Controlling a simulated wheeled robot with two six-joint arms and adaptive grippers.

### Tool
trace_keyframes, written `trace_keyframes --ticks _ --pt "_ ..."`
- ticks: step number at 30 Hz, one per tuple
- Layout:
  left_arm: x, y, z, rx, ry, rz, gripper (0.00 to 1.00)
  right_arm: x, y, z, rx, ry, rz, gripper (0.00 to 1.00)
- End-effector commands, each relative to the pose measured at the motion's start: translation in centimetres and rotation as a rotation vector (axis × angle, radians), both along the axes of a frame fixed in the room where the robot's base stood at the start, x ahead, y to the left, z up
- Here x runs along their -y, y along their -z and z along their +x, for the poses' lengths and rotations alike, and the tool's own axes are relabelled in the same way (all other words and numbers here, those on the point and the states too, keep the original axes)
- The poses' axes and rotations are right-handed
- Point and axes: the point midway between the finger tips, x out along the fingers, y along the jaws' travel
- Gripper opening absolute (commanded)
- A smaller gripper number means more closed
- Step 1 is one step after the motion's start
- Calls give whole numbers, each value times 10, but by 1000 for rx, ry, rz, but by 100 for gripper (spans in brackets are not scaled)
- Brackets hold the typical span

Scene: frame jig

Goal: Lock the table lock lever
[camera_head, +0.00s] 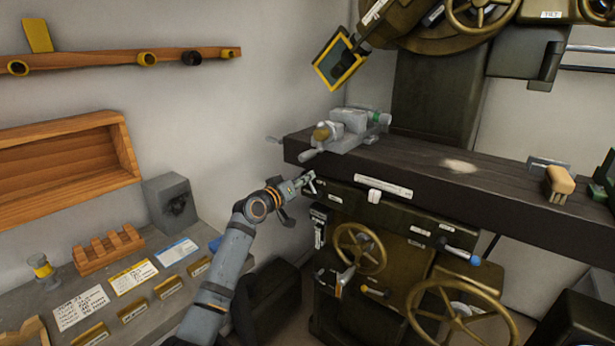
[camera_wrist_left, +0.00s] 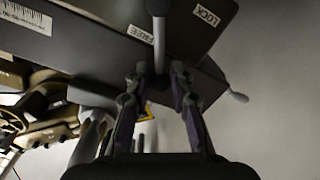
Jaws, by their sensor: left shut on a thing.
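The table lock lever (camera_wrist_left: 159,45) is a light grey rod hanging from a dark round pivot (camera_wrist_left: 157,7) at the top of the left wrist view. It lies beside the FREE label (camera_wrist_left: 142,33); the LOCK label (camera_wrist_left: 207,15) is farther right. My left gripper (camera_wrist_left: 160,74) has its fingers on either side of the lever's lower end and is shut on it. In the head view my left gripper (camera_head: 309,183) is at the front left of the dark machine table (camera_head: 425,163), under its edge. The lever is too small there to make out clearly. My right gripper is not in view.
A grey vise (camera_head: 348,122) sits on the table's left end. Brass handwheels (camera_head: 360,248) and a blue-tipped handle (camera_head: 461,254) are below the table. A grey bench (camera_head: 225,262) with labels and a wooden rack (camera_head: 108,250) stands at the left.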

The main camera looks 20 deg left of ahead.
Motion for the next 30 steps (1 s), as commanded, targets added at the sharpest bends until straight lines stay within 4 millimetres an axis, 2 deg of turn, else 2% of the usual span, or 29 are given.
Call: trace_keyframes --ticks 15,30 --pt "-24 23 8 -170 -2 -460 0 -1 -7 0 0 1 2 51" --pt "-34 50 12 -313 -2 -853 0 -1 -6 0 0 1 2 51"
